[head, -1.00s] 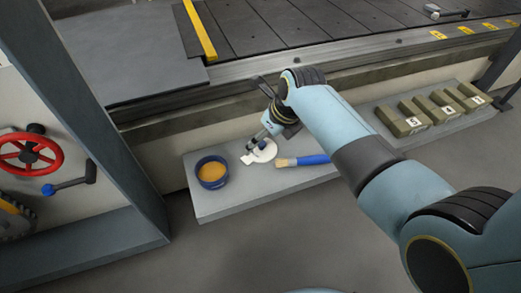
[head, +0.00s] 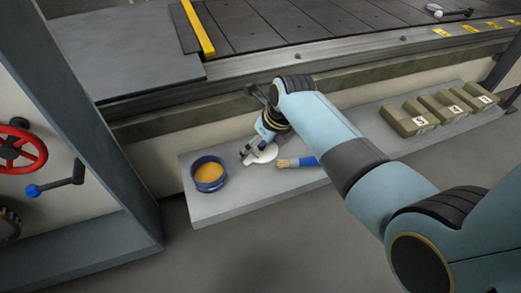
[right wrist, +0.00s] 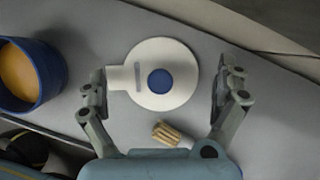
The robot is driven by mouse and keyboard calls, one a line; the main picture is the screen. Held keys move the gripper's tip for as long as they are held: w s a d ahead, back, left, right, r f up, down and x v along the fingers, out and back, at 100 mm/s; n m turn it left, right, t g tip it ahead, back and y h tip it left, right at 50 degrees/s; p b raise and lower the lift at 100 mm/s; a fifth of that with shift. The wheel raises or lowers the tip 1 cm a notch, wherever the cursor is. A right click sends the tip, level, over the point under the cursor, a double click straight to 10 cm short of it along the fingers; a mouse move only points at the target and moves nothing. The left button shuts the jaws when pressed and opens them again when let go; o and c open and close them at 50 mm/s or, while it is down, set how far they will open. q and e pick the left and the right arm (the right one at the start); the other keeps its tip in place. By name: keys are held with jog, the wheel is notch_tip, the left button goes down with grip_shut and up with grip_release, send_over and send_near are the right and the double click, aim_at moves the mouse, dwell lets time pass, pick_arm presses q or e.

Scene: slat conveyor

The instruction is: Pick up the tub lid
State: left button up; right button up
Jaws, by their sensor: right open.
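The tub lid is a white disc with a tab and a blue centre spot. It lies flat on the grey shelf, right of the blue tub (head: 209,174), in the head view (head: 266,153). In the right wrist view the lid (right wrist: 161,53) lies between my right gripper's fingers (right wrist: 162,88). The fingers are spread, one at each side of the lid, with the tab by the left finger. In the head view my right gripper (head: 251,152) is low over the lid and partly hides it. My left gripper is out of view.
The blue tub holds something orange. A brush with a blue handle (head: 308,161) and pale bristles (right wrist: 172,133) lies close to the lid. Numbered olive blocks (head: 408,119) stand farther right on the shelf (head: 235,207). The conveyor (head: 290,27) runs behind.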

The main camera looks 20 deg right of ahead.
jog(key=c, duration=1)
jog(key=shift+s, duration=0.1)
jog(key=shift+c, duration=0.8)
